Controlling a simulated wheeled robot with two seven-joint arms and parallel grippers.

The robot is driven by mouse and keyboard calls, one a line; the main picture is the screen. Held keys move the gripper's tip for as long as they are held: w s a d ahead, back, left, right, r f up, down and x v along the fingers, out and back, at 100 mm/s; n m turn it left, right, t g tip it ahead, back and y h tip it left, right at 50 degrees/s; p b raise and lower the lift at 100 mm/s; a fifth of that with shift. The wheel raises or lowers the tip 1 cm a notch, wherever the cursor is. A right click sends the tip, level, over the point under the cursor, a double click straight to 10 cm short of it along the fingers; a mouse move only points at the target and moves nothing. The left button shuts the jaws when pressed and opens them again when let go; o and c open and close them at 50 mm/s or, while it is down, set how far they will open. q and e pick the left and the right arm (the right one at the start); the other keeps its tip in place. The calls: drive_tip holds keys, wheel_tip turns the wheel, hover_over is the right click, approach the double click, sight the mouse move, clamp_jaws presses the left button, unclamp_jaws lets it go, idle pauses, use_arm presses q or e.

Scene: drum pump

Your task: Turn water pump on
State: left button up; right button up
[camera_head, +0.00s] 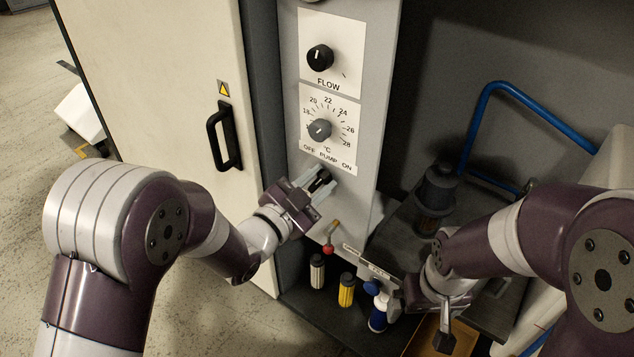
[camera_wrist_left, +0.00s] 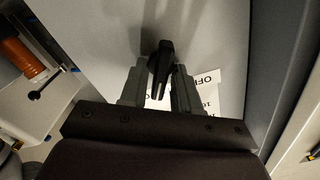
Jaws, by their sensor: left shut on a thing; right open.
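The pump control panel (camera_head: 346,178) is a grey upright face with a FLOW knob (camera_head: 320,57), a temperature knob (camera_head: 320,129) and an "OFF PUMP ON" label (camera_head: 327,158). A black pump switch (camera_head: 323,177) sits just below that label. My left gripper (camera_head: 318,190) is at this switch with its fingers on either side of it, shut on it. In the left wrist view the black switch (camera_wrist_left: 161,62) stands between the two grey fingertips, partly hidden by them. My right gripper (camera_head: 443,318) is low at the right, away from the panel, and open.
A cabinet door with a black handle (camera_head: 224,136) is left of the panel. Below are a red-tipped valve lever (camera_head: 328,248), a white bottle (camera_head: 317,271), a yellow bottle (camera_head: 346,290) and a blue bottle (camera_head: 379,312). A blue tubular frame (camera_head: 540,112) stands at right.

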use_arm(q)
drive_tip(key=o, duration=0.7)
drive_tip(key=shift+o, duration=0.2)
drive_tip(key=p+v, duration=0.3)
drive_tip(key=v, duration=0.9)
drive_tip(key=shift+s+a, duration=0.25)
